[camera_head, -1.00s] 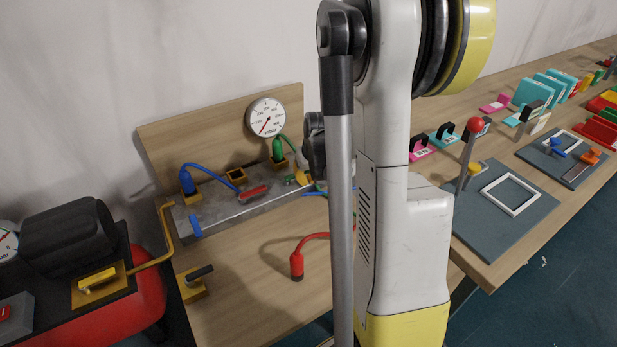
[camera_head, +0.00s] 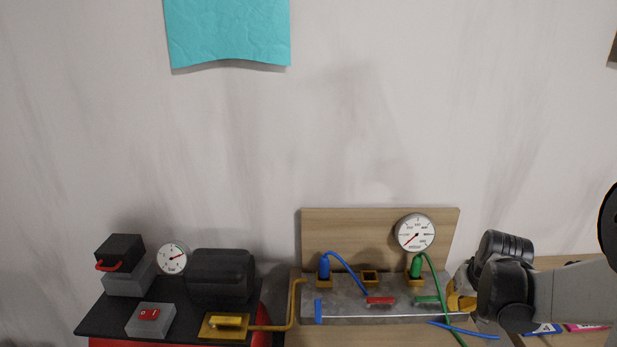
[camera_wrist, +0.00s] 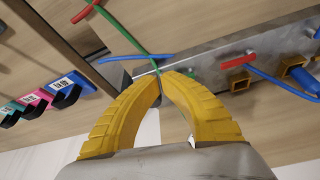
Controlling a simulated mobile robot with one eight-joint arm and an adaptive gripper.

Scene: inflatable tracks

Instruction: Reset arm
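My gripper (camera_head: 461,292) is at the right end of the grey station block in the head view. In the wrist view its two yellow fingers (camera_wrist: 162,75) curve together and their tips meet, with no object clearly between them. The green hose (camera_wrist: 130,38) passes just behind the tips in that view; I cannot tell whether they touch it. My arm reaches in from the right edge of the head view, its dark wrist beside the gauge board.
The gauge board (camera_head: 340,228) stands behind the grey block (camera_head: 345,303), which has blue, red and green fittings. A compressor (camera_head: 222,277) with a red switch is at the left. A blue hose (camera_head: 465,330) lies near my gripper. Label holders (camera_wrist: 35,98) show in the wrist view.

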